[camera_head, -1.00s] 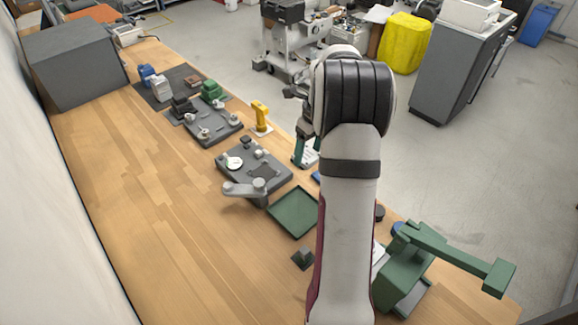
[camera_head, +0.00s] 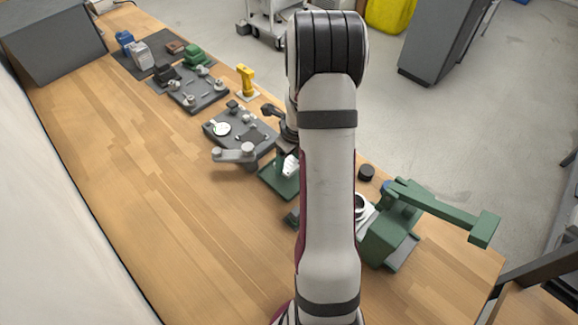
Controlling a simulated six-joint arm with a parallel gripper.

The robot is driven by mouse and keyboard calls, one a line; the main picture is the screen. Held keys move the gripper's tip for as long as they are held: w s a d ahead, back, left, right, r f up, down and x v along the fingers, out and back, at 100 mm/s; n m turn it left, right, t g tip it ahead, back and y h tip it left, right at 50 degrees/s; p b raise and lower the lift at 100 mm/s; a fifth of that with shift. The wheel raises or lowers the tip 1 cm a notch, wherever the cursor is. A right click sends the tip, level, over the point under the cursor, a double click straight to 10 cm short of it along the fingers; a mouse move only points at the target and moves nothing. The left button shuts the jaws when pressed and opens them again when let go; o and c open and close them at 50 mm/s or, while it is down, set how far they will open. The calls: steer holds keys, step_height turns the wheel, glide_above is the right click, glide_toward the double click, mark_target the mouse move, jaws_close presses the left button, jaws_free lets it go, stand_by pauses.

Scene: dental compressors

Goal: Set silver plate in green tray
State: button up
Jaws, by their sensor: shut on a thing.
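The green tray (camera_head: 272,180) lies on the wooden bench, left of my arm, its right part covered by the arm. My gripper (camera_head: 289,157) is over the tray, mostly hidden by my own arm links. A small pale, shiny piece, which looks like the silver plate (camera_head: 291,167), shows just below it. The gripper is shut on this piece. The fingertips are too small and covered to see well. I cannot tell whether the plate touches the tray floor.
A dark fixture board (camera_head: 240,132) with a grey lever (camera_head: 236,154) stands just beyond the tray. A green press (camera_head: 395,230) stands to the right, and a small dark block (camera_head: 292,217) is nearer. The bench's left side is clear.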

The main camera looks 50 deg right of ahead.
mark_target(289, 168)
steer(key=shift+f, duration=1.6)
steer(key=shift+f, duration=0.1)
steer(key=o, duration=1.5)
steer(key=shift+c, duration=0.2)
